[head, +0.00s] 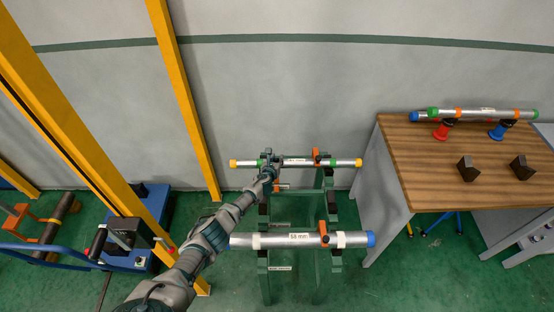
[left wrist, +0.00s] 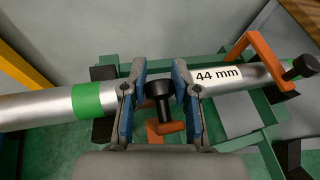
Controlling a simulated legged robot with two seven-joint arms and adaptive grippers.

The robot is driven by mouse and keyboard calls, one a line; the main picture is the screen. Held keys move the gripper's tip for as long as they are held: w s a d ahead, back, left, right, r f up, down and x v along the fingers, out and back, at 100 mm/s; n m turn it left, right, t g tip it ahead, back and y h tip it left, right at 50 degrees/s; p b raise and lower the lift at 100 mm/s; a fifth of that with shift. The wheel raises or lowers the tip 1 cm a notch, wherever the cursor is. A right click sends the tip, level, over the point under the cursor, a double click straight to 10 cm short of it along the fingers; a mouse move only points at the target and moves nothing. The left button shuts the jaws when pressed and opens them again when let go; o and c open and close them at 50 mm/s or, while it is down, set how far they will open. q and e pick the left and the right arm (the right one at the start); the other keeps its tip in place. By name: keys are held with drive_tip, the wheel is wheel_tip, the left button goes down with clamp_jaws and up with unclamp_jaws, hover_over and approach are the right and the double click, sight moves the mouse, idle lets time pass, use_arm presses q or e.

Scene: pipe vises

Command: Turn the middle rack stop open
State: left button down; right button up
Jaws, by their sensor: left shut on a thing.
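A green rack (head: 320,270) holds two silver pipes, the nearer one (head: 275,241) labelled 58 mm and the farther 44 mm pipe (head: 340,163). The 44 mm pipe also crosses the left wrist view (left wrist: 35,111). My left gripper (head: 269,164) is at the farther pipe, left of its label. In the left wrist view, its blue-grey fingers (left wrist: 159,78) are shut on the black knob (left wrist: 158,91) of a rack stop with an orange part (left wrist: 170,127) below. Another orange stop (left wrist: 268,57) spans the pipe at right. The nearer pipe has an orange stop (head: 324,232) too. My right gripper is out of view.
Yellow posts (head: 186,95) and a blue cart (head: 75,252) stand at the left. Green floor is open between rack and bench.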

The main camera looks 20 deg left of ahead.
use_arm(q)
drive_tip(key=c, duration=1.1)
unclamp_jaws()
drive_tip(key=shift+s+a+f, duration=0.1)
drive_tip(key=shift+s+f, duration=0.1)
drive_tip(key=shift+f, duration=0.15)
drive_tip(key=shift+o, duration=1)
drive_tip(key=shift+w, duration=0.15)
drive_tip(key=shift+r, duration=0.1)
drive_tip(key=shift+r, duration=0.1)
drive_tip(key=shift+s+a+r, duration=0.1)
drive_tip(key=shift+s+r, duration=0.15)
drive_tip(key=shift+s, duration=0.15)
drive_tip(key=v, duration=1.1)
drive_tip(key=shift+f, duration=0.2)
